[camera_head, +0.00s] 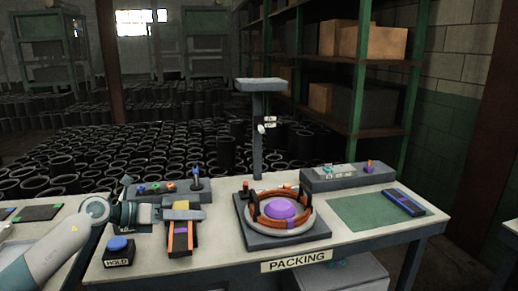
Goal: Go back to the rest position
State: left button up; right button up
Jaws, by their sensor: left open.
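My left arm comes in from the left, and my left gripper (184,214) is open over the left part of the packing table (225,262). It is above or beside an orange and black block (180,240), partly covering its far end. I cannot tell whether they touch. No sleeve shows between the fingers. Many black rubber sleeves (130,160) stand on the floor behind the table. My right gripper is not in view.
A ring fixture (280,212) with a purple dome sits mid-table, with a grey post (257,135) behind it. A blue HOLD button (118,246) is near the left front. A control box (345,177), green mat (365,212) and blue-black device (404,202) are at right.

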pick_arm(q)
jog(key=s+d+r+n+t+h, duration=0.1)
jog(key=s+d+n+t+h, duration=0.35)
jog(key=d, duration=0.25)
jog(key=s+a+f+n+t+y, duration=0.1)
jog(key=s+a+f+n+y, duration=0.3)
jog(key=f+n+y, duration=0.45)
jog(key=s+a+f+n+t+y, duration=0.1)
jog(key=s+a+f+n+y, duration=0.3)
jog(key=n, duration=0.7)
jog(key=s+a+f+n+t+y, duration=0.2)
jog(key=s+a+f+n+y, duration=0.25)
jog(key=f+n, duration=0.45)
jog(key=s+d+f+n+g, duration=0.1)
jog(key=s+f+n+g, duration=0.4)
jog(key=s, duration=1.1)
jog(key=s+d+f+n+g, duration=0.1)
jog(key=s+f+n+g, duration=0.1)
jog(key=s+f+g, duration=0.95)
jog(key=s+d+f+t, duration=0.1)
jog(key=d+f+t, duration=0.1)
jog(key=f, duration=1.4)
jog(key=s+d+f+t+h, duration=0.1)
jog(key=f+t, duration=0.4)
jog(key=f, duration=1.1)
jog(key=shift+d+m, duration=0.4)
jog(key=shift+d, duration=0.15)
